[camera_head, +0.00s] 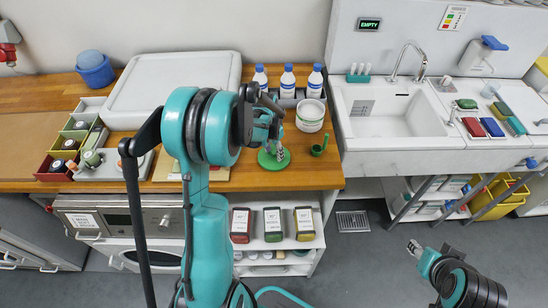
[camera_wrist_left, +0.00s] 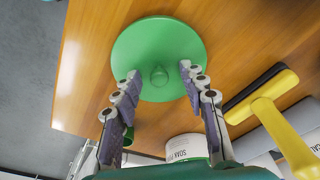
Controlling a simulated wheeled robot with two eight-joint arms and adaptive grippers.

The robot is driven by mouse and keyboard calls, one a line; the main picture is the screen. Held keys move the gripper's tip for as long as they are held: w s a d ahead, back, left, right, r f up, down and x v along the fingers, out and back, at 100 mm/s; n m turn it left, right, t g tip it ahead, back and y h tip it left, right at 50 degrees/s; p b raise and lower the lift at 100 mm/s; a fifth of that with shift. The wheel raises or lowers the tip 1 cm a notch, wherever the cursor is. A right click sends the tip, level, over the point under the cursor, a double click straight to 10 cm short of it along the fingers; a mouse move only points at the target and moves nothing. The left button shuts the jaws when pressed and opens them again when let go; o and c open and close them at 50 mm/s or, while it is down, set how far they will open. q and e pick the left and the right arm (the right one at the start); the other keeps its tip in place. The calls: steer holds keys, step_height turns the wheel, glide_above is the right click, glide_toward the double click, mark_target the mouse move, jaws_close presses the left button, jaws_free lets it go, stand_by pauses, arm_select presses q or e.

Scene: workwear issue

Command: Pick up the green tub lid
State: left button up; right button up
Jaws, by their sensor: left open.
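The green tub lid (camera_head: 266,163) lies flat on the wooden counter near its front edge. In the left wrist view the round lid (camera_wrist_left: 155,40) shows a small knob at its centre. My left gripper (camera_head: 273,150) points down over the lid, partly covering it in the head view. In the wrist view the left gripper (camera_wrist_left: 159,73) is open, with one fingertip on each side of the knob and a gap to both. Whether the fingertips touch the lid's surface is unclear. My right gripper (camera_head: 415,248) is at the lower right over the floor, away from the counter; its jaw state is unclear.
A white tub (camera_head: 310,118) stands behind the lid, and a small green holder (camera_head: 320,149) is right of it. Several blue-capped bottles (camera_head: 287,81) stand at the back. A yellow-and-black tool (camera_wrist_left: 268,110) lies near the gripper. The sink (camera_head: 395,112) is to the right.

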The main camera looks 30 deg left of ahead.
arm_select(q)
steer(key=shift+c, duration=0.3)
jaws_close()
steer(key=shift+r, duration=0.2)
